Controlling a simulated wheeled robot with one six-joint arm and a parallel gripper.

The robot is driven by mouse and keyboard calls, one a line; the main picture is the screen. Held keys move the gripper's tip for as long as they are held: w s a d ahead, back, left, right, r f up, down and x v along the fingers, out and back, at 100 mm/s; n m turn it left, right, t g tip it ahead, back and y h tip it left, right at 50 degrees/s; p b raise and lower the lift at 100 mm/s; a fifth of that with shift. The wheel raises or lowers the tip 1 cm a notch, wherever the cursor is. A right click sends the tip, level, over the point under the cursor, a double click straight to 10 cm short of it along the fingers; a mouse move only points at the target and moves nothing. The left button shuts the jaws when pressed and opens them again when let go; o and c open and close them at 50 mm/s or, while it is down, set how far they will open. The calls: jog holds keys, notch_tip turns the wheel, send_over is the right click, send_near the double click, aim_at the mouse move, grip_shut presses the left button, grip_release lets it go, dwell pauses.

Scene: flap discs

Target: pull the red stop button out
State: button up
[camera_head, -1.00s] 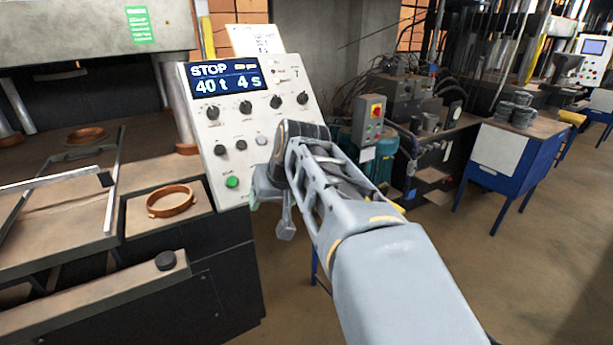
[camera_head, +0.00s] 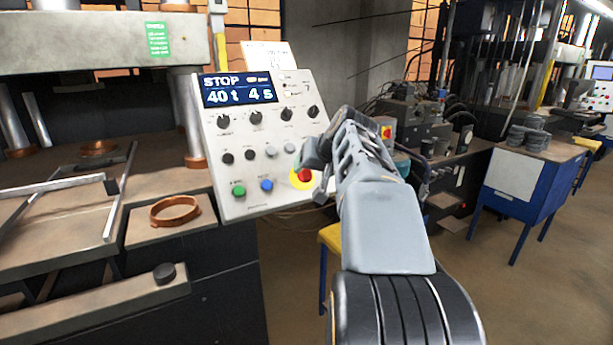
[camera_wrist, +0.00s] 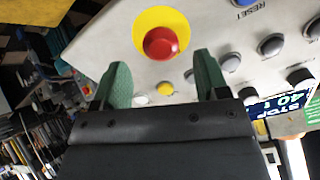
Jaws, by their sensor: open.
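The red stop button (camera_head: 304,175) sits on a yellow disc at the lower right of the white control panel (camera_head: 240,170). In the head view the arm partly covers it. In the wrist view the red button (camera_wrist: 161,42) shows in full, a round mushroom head beyond my fingertips, roughly centred between them. My gripper (camera_wrist: 160,75) has its two green fingers apart with nothing between them, and they do not reach around the button. In the head view my gripper (camera_head: 318,160) is beside the button, its fingers mostly hidden.
The panel display (camera_head: 238,89) reads STOP, 40 t, 4 s. Green (camera_head: 239,191) and blue (camera_head: 267,185) buttons lie left of the stop button, with several black knobs above. A press with a copper-coloured ring (camera_head: 175,211) stands left. A blue cabinet (camera_head: 522,178) stands right.

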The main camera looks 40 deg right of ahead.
aim_at(307, 174)
jog(key=shift+x, duration=2.2)
jog(key=c, duration=1.2)
jog(key=shift+v, duration=0.8)
jog(key=shift+c, duration=0.2)
jog(key=o, duration=1.1)
jog(key=shift+s, duration=0.1)
jog(key=shift+o, duration=0.7)
